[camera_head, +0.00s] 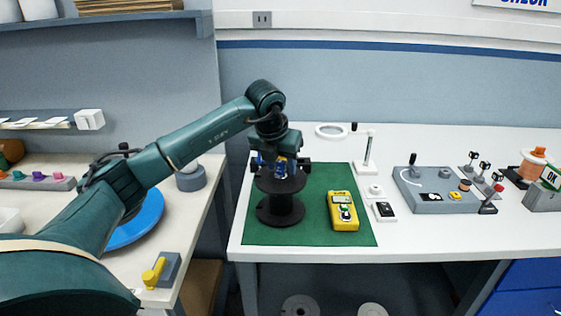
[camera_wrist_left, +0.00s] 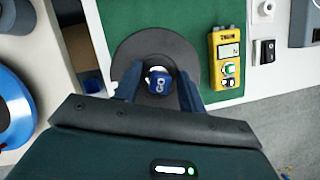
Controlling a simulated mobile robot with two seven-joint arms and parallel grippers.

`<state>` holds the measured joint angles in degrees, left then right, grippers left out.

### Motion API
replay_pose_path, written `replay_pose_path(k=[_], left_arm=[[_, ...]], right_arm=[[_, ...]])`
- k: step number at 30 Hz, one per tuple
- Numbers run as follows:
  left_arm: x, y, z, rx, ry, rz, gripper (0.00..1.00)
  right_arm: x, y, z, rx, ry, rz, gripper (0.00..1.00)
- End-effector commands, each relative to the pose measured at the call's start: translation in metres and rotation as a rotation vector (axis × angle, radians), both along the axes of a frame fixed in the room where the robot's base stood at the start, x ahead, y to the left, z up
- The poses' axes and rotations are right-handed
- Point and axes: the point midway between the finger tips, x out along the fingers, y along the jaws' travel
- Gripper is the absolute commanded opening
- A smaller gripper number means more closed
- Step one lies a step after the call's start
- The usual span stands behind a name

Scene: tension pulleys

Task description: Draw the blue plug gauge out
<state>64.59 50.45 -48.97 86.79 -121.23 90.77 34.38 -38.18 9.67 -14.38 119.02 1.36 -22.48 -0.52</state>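The blue plug gauge (camera_wrist_left: 162,82) has a white top and "GO" lettering. It stands at the hub of a dark spool (camera_wrist_left: 208,57) in the left wrist view. In the head view the spool (camera_head: 280,209) stands upright on a green mat. My left gripper (camera_head: 278,166) points down over the spool's top. In the left wrist view its two dark blue fingers (camera_wrist_left: 158,82) are apart, one on each side of the gauge, with a small gap showing at the left finger. The gauge's lower part is hidden. My right gripper is in no view.
A yellow meter (camera_head: 343,211) lies on the green mat (camera_head: 320,180) right of the spool. A magnifier stand (camera_head: 367,150) and a grey fixture (camera_head: 432,190) stand further right. A blue disc (camera_head: 140,222) lies on the left table, beyond a gap.

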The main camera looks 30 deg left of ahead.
Motion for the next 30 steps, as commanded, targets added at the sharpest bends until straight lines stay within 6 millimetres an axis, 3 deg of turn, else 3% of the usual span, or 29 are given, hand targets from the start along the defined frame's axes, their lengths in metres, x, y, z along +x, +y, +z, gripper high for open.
replay_pose_path(k=[15, 30], left_arm=[[0.0001, -0.0002, 0.0007, 0.000, -0.001, 0.000, 0.00], [0.0002, -0.0001, 0.0080, -0.001, -0.002, 0.000, 0.00]], right_arm=[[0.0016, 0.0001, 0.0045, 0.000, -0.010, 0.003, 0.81], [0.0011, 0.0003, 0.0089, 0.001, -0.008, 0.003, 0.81]])
